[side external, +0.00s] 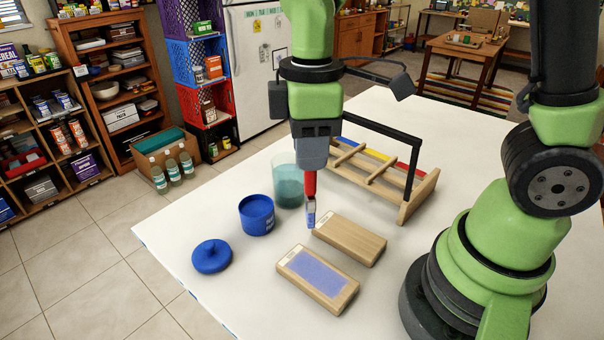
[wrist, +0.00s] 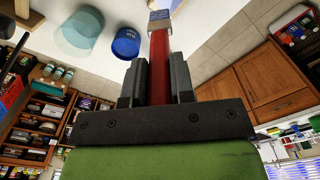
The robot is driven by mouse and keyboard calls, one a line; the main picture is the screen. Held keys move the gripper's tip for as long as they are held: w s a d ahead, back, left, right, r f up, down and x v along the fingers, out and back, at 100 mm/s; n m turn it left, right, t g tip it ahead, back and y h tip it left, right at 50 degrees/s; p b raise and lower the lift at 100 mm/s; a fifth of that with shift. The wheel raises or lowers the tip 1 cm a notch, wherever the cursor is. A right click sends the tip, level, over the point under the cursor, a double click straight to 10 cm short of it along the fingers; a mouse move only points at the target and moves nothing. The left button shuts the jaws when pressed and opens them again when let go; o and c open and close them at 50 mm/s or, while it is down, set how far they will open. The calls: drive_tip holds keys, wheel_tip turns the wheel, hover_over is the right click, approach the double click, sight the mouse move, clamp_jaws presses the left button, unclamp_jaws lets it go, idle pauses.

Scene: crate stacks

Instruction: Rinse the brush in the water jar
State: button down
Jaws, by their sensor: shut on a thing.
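My gripper (side external: 310,168) is shut on the red handle of the brush (side external: 311,187), which hangs upright, tip down. The brush has a pale metal band and a bluish tip. In the wrist view the red handle (wrist: 158,60) runs out between the two fingers of my gripper (wrist: 157,66). The clear water jar (side external: 287,184), with teal water in it, stands just left of and behind the brush. The brush is outside the jar. The jar also shows in the wrist view (wrist: 78,34). The brush's exact height above the table is hard to tell.
An open blue pot (side external: 257,215) stands left of the jar, with a blue lid (side external: 212,257) nearer. A plain wooden block (side external: 350,240) and one with a blue-painted top (side external: 318,279) lie in front. A wooden rack (side external: 417,197) with coloured strips stands behind right.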

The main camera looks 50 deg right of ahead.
wheel_tip(320, 180, up, 5)
drive_tip(key=shift+f, duration=0.15)
drive_tip(key=w+d, duration=1.1)
drive_tip(key=w, duration=0.2)
wheel_tip(320, 180, down, 11)
drive_tip(key=shift+w, duration=0.25)
drive_tip(key=shift+a+f, duration=0.1)
drive_tip(key=shift+f, duration=0.45)
idle(1.9)
wheel_tip(320, 180, up, 7)
idle(0.9)
drive_tip(key=shift+r, duration=0.1)
